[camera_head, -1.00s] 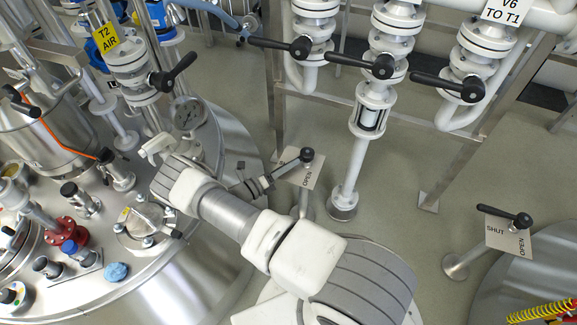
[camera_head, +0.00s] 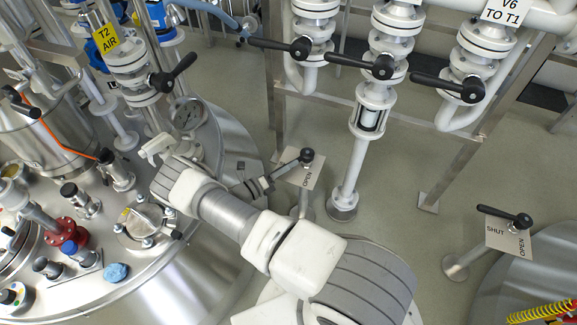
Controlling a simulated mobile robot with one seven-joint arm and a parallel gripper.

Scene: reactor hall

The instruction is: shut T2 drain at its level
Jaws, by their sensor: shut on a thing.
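The T2 drain lever (camera_head: 306,156) stands on a short post beside the left tank (camera_head: 215,270). The rest of the plate is hidden behind the lever and my gripper. My gripper (camera_head: 265,184) reaches out from behind my wrist and is shut on the lever's bar, left of the knob. The fingertips are small and partly hidden.
A second lever (camera_head: 505,216) with a SHUT and OPEN plate stands at the right by another tank. Several black valve handles (camera_head: 380,67) hang on pipes at the back. A T2 AIR valve (camera_head: 130,72) and fittings crowd the left tank's top. Open floor lies between.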

